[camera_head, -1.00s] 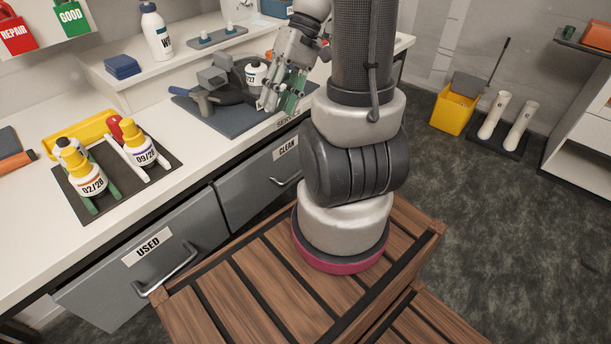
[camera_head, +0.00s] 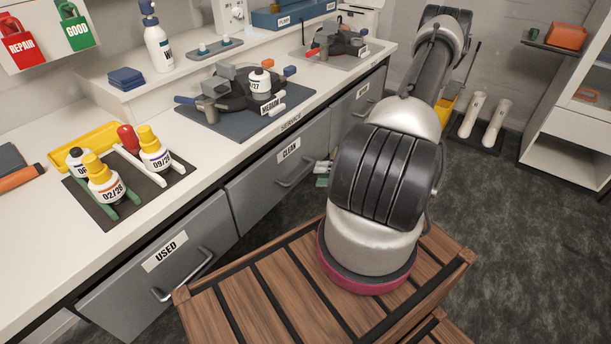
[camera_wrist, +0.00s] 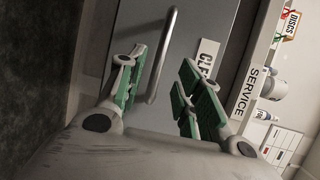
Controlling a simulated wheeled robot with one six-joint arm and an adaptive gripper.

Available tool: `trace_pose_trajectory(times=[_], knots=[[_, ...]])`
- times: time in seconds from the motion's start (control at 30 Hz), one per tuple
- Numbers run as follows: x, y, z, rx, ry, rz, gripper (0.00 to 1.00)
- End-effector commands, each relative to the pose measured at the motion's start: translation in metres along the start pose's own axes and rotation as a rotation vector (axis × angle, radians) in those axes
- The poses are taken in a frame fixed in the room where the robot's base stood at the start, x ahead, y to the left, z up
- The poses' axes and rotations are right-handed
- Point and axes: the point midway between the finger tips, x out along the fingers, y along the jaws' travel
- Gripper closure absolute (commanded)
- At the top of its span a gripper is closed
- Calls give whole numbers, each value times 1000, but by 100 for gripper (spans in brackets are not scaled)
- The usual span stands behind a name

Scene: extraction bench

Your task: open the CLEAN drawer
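The CLEAN drawer (camera_head: 262,185) is a grey front under the white bench, with a white CLEAN label (camera_head: 289,151) and a metal bar handle (camera_head: 297,171). It looks shut. In the head view only the tip of my gripper (camera_head: 323,174) shows, just right of the handle; my arm hides the rest. In the wrist view my gripper (camera_wrist: 160,90) is open, with its green-padded fingers apart. The handle (camera_wrist: 161,55) lies ahead between the fingers, nearer the left one. I see no contact with the handle. The label (camera_wrist: 207,60) is partly hidden by the right finger.
The USED drawer (camera_head: 128,292) is left of the CLEAN drawer and looks shut. Another grey drawer (camera_head: 352,112) is to the right. Bottles (camera_head: 104,183) stand on a dark mat on the bench. A grey mat (camera_head: 205,128) holds a device. A wooden slatted platform (camera_head: 250,291) lies below my arm.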

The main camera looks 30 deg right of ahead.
Motion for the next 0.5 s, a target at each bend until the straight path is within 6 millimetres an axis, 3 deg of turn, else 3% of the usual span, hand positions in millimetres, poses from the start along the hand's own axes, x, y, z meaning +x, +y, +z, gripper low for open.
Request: trace_pose_trajectory(times=[0.3, 0.5], knots=[[49, 0, 2, 1, -6, 0, 65], [71, 0, 1, -1, -4, 1, 65]])
